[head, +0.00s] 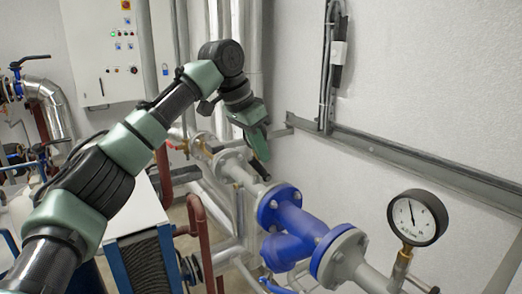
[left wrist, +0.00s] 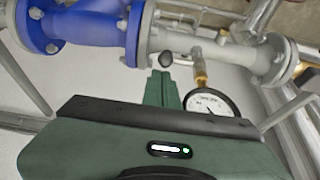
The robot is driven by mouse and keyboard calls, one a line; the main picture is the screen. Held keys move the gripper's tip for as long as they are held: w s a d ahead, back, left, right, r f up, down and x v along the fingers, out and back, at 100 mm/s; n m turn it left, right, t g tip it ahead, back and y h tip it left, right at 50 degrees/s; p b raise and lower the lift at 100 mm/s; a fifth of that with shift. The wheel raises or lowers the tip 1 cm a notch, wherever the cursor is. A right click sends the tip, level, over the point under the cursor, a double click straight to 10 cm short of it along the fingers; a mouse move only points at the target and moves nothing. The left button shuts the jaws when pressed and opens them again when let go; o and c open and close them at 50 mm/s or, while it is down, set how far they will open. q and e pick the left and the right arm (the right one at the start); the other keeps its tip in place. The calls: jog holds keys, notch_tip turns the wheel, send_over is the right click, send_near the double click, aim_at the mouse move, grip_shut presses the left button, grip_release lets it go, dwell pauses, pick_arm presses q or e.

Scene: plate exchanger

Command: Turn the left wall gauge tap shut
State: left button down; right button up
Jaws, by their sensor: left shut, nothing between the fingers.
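The left wall gauge (left wrist: 212,102) is a round white dial with a black rim, seen in the left wrist view, partly covered by my gripper. It sits on a brass stem (left wrist: 200,72) joined to the grey pipe. A dark rounded knob (left wrist: 166,58), probably the end of the tap handle, shows just beyond my fingertips; I cannot tell whether they touch. My left gripper (left wrist: 161,76) is shut and empty, pointing at the pipe. In the head view the left gripper (head: 262,152) is above the grey pipe and hides this gauge. My right gripper is not in view.
Another gauge (head: 416,218) stands at the right on the same pipe line. A blue strainer (head: 292,235) is between grey flanges. A grey rail (head: 400,153) runs along the wall. A white cabinet (head: 103,50) is at the back left.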

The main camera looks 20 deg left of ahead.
pick_arm(q)
jog(key=shift+s, duration=0.1)
jog(key=shift+s+a+f+t+b, duration=0.15)
jog(key=shift+f+t+b, duration=0.15)
jog(key=shift+b, duration=0.75)
jog(key=shift+r+h+b, duration=0.15)
jog(key=shift+h+b, duration=0.15)
jog(key=shift+h, duration=0.1)
jog(key=t+b, duration=0.1)
jog(key=b, duration=0.1)
jog(key=t+h+b, duration=0.1)
jog(key=b, duration=0.1)
jog(key=shift+s+a+f, duration=0.25)
jog(key=shift+s+f, duration=0.05)
jog(key=shift+s, duration=0.05)
jog(key=s+a+f+t+h+b, duration=0.3)
jog(key=f+t+h+b, duration=0.1)
jog(key=b, duration=1.2)
jog(key=shift+s+f+t+h, duration=0.35)
jog(key=shift+f+t, duration=0.1)
jog(key=shift+t, duration=0.45)
